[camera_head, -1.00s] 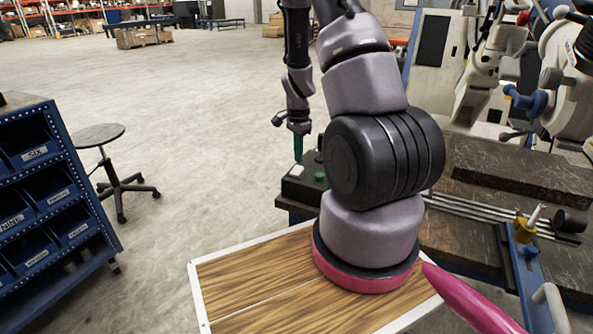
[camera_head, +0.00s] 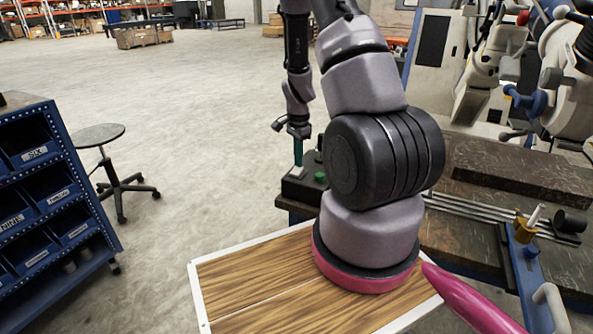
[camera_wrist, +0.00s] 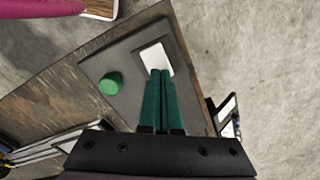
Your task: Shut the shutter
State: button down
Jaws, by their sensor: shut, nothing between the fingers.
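A dark box (camera_head: 303,188) sits at the near left corner of the workbench. It carries a green round button (camera_head: 320,177) and a small white plate (camera_head: 297,172). In the wrist view the box (camera_wrist: 128,60) shows from above, with the green button (camera_wrist: 110,83) left of my fingers and the white plate (camera_wrist: 157,57) at their tips. Which part is the shutter I cannot tell for sure. My gripper (camera_head: 298,166) is shut and empty, its green fingers pointing down at the white plate. In the wrist view my fingertips (camera_wrist: 161,73) overlap the plate's lower edge; contact is unclear.
The workbench (camera_head: 470,235) stretches right, with metal rods and a blue clamp (camera_head: 525,255) on it. Large machines stand behind. A stool (camera_head: 105,150) and a blue bin rack (camera_head: 45,180) stand at the left. The floor between is clear.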

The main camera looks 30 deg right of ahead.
jog(key=shift+f, duration=0.5)
jog(key=shift+r, duration=3.5)
jog(key=s+a+r+n+t, duration=0.1)
jog(key=s+a+r+n, duration=0.15)
jog(key=r, duration=0.45)
jog(key=s+a+r+n+t+y, duration=0.1)
jog(key=a+r, duration=0.2)
jog(key=r, duration=0.4)
jog(key=s+a+r+n+t, duration=0.1)
jog(key=a+r+n+t, duration=0.1)
jog(key=r, duration=0.5)
jog(key=s+a+r+n+t, duration=0.1)
jog(key=s+a+r+n, duration=0.1)
jog(key=s+r, duration=0.2)
jog(key=s+a+r+n+t, duration=0.1)
jog(key=s+a+r+n, duration=0.1)
jog(key=s+r, duration=0.2)
jog(key=s+a+r+n+t+y, duration=0.1)
jog(key=s+r+n, duration=0.2)
jog(key=s, duration=0.4)
jog(key=shift+a+r, duration=0.4)
jog(key=shift+r, duration=0.4)
